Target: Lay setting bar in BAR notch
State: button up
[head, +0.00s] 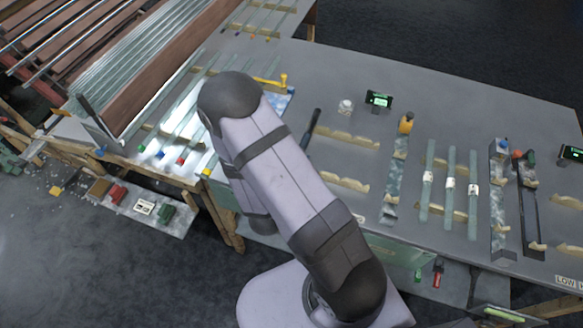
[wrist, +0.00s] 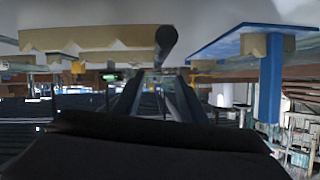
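A dark round bar (head: 310,130), likely the setting bar, shows just right of my arm in the head view, beside the notched tan strips. What seems to be the same bar (wrist: 166,40) shows end-on at the top of the wrist view, apart from my fingers. My gripper (wrist: 158,76) has its two dark fingers spread with a gap and nothing seen between them. My arm hides it in the head view. Tan notched strips (head: 347,139) lie on the table, and a notched block (wrist: 95,38) shows in the wrist view. I cannot read which notch is marked BAR.
The grey table (head: 440,95) has free room at the back. Glass tubes (head: 427,180) lie across notched strips at right, near mottled strips (head: 396,170). A small display (head: 379,99) and white knob (head: 345,107) stand behind. More tubes (head: 180,120) lie left of my arm.

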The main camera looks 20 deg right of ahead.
jog(key=shift+v, duration=1.2)
jog(key=shift+s+a+r+p, duration=0.3)
jog(key=shift+s+a+p, duration=0.1)
jog(key=shift+s+p, duration=0.1)
jog(key=w+a+y, duration=0.1)
jog(key=w+a+f+y, duration=0.1)
jog(key=a, duration=0.1)
jog(key=w+a+g+y, duration=0.1)
jog(key=a+y, duration=0.1)
jog(key=shift+w+a+f+b, duration=0.15)
jog(key=shift+a+f+b, duration=0.1)
jog(key=shift+f+b, duration=0.1)
jog(key=a+n+g+y, duration=0.1)
jog(key=a+y, duration=0.1)
jog(key=a, duration=0.1)
jog(key=shift+n+y, duration=0.3)
jog(key=shift+n, duration=0.1)
jog(key=s+r+n+g+y, duration=0.1)
jog(key=s+r+n+g, duration=0.3)
jog(key=s, duration=0.4)
jog(key=s+d+r+n+g+y, duration=0.1)
jog(key=s+r+n+g, duration=0.3)
jog(key=s, duration=0.4)
jog(key=shift+s+r+p, duration=0.3)
jog(key=shift+s+r, duration=0.1)
jog(key=shift+r, duration=0.1)
